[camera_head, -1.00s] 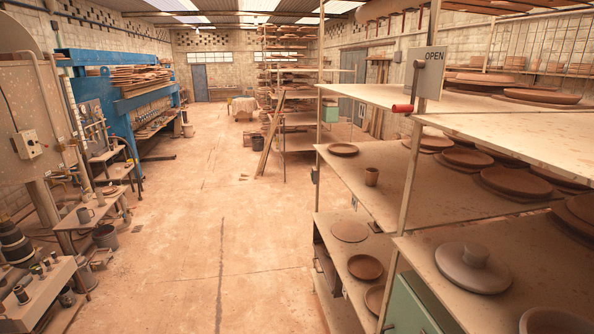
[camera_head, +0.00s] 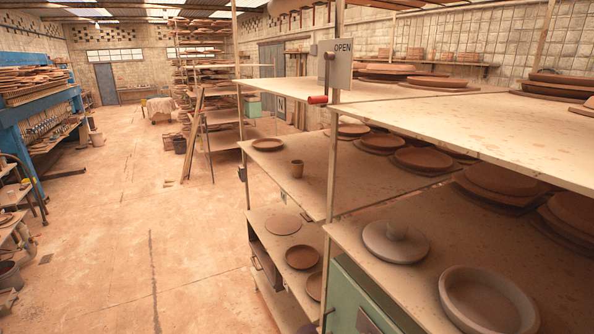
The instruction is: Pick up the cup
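Nothing touches the cup. Neither of my grippers shows in the head view, so I cannot see their state.
A red-handled crank with an OPEN sign (camera_head: 336,62) is above. A lidded dish (camera_head: 395,241) and a bowl (camera_head: 488,300) sit nearer. The floor (camera_head: 130,230) at left is clear.

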